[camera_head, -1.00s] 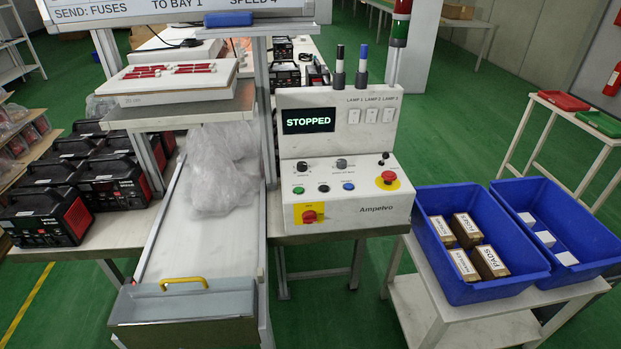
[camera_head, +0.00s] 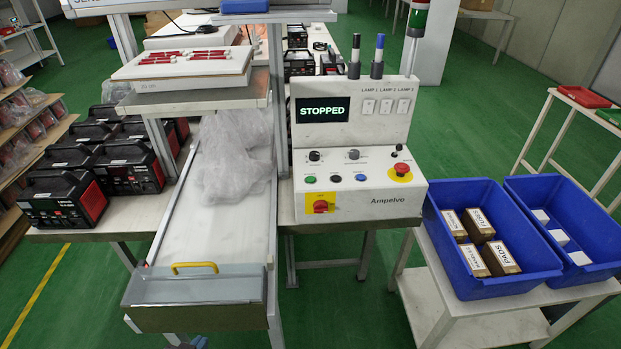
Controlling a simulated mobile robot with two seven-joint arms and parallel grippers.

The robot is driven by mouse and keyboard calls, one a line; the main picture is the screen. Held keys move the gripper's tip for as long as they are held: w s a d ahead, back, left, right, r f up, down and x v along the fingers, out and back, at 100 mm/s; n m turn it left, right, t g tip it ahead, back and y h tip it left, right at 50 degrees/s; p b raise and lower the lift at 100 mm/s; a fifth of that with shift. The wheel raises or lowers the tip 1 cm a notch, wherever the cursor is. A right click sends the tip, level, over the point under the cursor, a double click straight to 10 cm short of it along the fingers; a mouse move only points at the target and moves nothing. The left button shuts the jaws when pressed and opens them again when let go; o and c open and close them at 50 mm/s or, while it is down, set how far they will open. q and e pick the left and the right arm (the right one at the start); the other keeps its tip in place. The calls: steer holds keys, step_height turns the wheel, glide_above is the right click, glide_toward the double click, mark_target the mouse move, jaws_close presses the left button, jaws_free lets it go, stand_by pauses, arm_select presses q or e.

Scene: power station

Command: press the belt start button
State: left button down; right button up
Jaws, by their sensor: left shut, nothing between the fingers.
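The control panel (camera_head: 352,200) stands to the right of the belt (camera_head: 212,240), and its screen (camera_head: 322,109) reads STOPPED. Its sloped face has a green button (camera_head: 310,180), a black button (camera_head: 336,178) and a blue button (camera_head: 361,177) in a row. Their small labels are too small to read, so I cannot tell which is marked belt start. Two dark knobs sit above the row. My left gripper (camera_head: 194,342) shows only as a dark tip at the bottom edge, shut and empty, well below and left of the buttons. My right gripper is not in view.
A red emergency stop (camera_head: 401,169) on yellow sits right of the buttons; a red rotary switch (camera_head: 321,204) is below them. A yellow handle (camera_head: 195,267) is at the belt's near end. Plastic wrap (camera_head: 238,160) lies on the belt. Blue bins (camera_head: 490,240) stand at right.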

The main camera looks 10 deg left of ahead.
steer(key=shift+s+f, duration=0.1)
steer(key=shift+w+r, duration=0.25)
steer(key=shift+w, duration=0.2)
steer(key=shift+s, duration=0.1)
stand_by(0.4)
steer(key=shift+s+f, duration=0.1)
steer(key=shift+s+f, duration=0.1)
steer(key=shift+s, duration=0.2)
